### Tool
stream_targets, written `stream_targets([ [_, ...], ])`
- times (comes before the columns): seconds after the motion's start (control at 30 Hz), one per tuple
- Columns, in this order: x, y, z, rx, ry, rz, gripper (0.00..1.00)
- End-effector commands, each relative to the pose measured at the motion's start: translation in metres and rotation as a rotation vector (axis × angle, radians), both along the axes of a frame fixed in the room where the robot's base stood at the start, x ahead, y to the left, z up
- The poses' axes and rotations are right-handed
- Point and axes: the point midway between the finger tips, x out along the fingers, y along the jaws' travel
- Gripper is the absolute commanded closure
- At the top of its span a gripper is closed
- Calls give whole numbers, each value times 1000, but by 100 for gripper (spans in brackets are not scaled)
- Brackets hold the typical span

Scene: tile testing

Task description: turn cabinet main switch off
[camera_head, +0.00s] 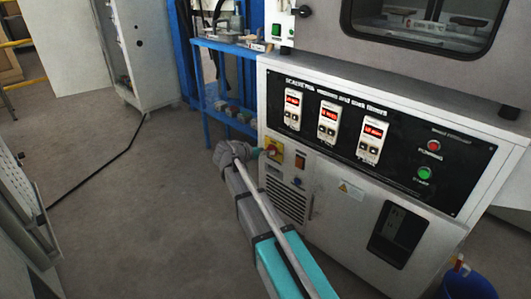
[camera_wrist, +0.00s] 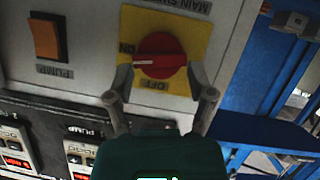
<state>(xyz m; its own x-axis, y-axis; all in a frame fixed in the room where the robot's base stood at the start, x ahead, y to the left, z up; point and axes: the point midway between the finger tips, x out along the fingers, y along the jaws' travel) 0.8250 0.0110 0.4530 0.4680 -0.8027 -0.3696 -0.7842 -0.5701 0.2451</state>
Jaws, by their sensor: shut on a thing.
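The main switch is a round red knob (camera_wrist: 161,56) on a yellow plate (camera_wrist: 181,87). In the wrist view, the panel lettering looks upside down. A small white mark on the knob's left side lies near the ON label; the OFF label is below the knob. My gripper (camera_wrist: 160,76) has one finger on each side of the knob and is shut on it. In the head view, the yellow plate (camera_head: 276,146) sits at the left of the cabinet front (camera_head: 328,183), and my gripper (camera_head: 262,153) reaches it from the left. My arm and gripper partly cover the switch there.
An orange pump switch (camera_wrist: 46,37) is beside the main switch. A black panel with red displays (camera_head: 329,117) is above. A blue rack (camera_head: 206,92) stands left of the cabinet. A black cable (camera_head: 95,168) crosses the floor. A blue bin (camera_head: 467,284) is at lower right.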

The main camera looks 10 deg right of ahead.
Motion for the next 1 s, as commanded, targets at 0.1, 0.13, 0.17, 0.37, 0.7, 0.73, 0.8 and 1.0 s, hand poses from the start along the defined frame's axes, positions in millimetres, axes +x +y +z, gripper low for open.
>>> stream_targets([
  [0.1,2,0,-2,-54,75,-3,78],
  [0.13,3,1,-2,-68,94,-3,78],
  [0.17,3,1,-2,-82,113,-2,78],
  [0.37,4,1,-3,-165,228,-4,78],
  [0.7,4,1,-3,-238,330,-4,78],
  [0.73,4,1,-3,-240,333,-4,78],
  [0.8,3,1,-3,-242,337,-5,78],
  [1.0,3,0,-2,-242,337,-5,78],
])
